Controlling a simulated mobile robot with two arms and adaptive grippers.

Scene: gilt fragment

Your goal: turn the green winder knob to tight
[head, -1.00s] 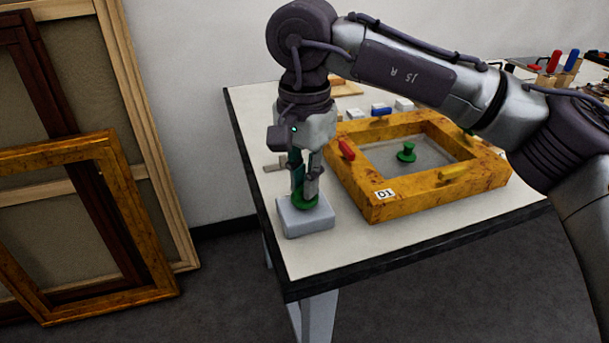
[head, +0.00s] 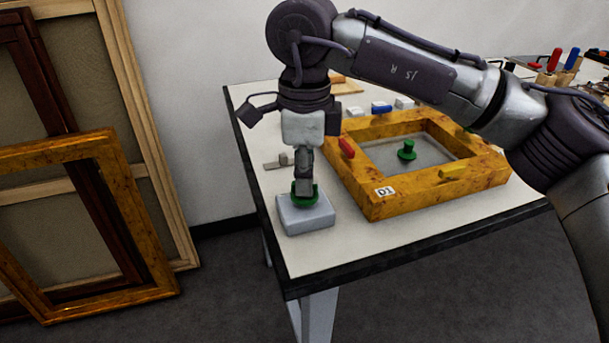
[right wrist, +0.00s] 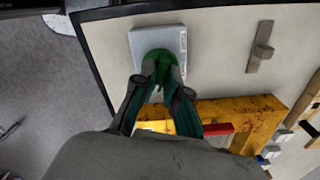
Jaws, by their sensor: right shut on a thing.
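The green winder knob (head: 313,194) stands on a pale grey block (head: 318,219) near the table's left front corner. My right gripper (head: 304,187) points straight down from above and is shut on this knob. In the right wrist view, the fingers (right wrist: 164,66) close around the green knob (right wrist: 158,54), and the block (right wrist: 174,40) lies under it. The fingers cover part of the knob, and I see no readable tight mark. My left gripper is not in view.
A gilt frame (head: 405,207) marked D1 lies just right of the block, with red, yellow and blue pieces around it. Another green knob (head: 407,150) stands inside it. A small grey piece (head: 279,162) lies behind the block. Frames (head: 88,143) lean at the left wall.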

